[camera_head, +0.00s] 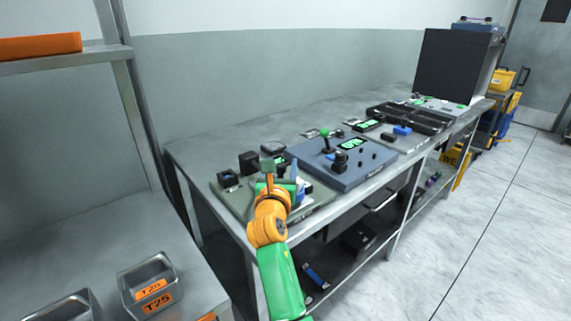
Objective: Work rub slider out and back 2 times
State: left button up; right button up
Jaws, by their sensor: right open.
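My right arm reaches up from the bottom middle, and its gripper (280,182) is open over the grey-green panel (232,200) at the near left end of the bench. A small blue upright part (294,172) shows right beside the gripper. I cannot tell which part is the rub slider, and my wrist hides some of the panel. Whether the gripper touches anything is unclear. Dark blocks (249,161) stand on the panel's back edge. My left gripper is not in view.
A blue-grey panel (352,172) with a green-knobbed lever (325,137) sits to the right. Farther along are black trays (408,118) and a dark box (452,65). A metal bin marked T25 (150,283) stands on the left shelf. Open floor lies to the right.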

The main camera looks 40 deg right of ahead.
jog(key=shift+s+r, duration=0.15)
jog(key=shift+a, duration=0.15)
grip_shut()
dwell(1.2)
